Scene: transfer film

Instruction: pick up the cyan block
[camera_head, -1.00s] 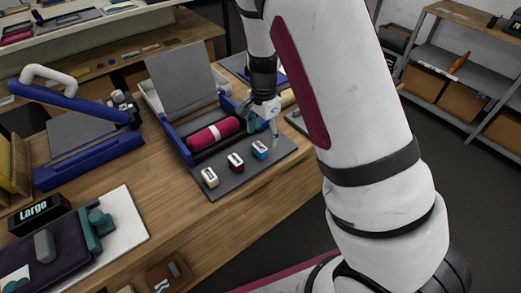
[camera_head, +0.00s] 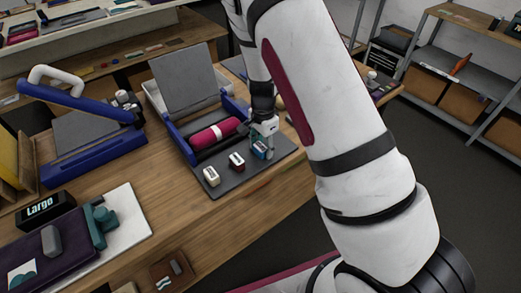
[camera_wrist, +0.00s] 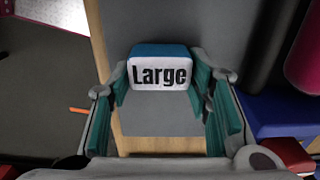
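The cyan block (camera_head: 260,150) stands on the dark grey mat (camera_head: 232,190) at the right end of a short row of blocks. In the wrist view the cyan block (camera_wrist: 158,68) shows a white face with the word "Large" and a blue top. My gripper (camera_head: 264,146) is down at the block in the head view. In the wrist view my gripper (camera_wrist: 160,92) has its teal fingers on either side of the block, spread apart. The fingertips look very close to its sides; I cannot tell whether they touch.
Behind lies a magenta roll (camera_head: 214,134) in a blue-framed machine (camera_head: 184,146) with a raised grey panel. A black "Large" sign (camera_head: 46,208) is at left.

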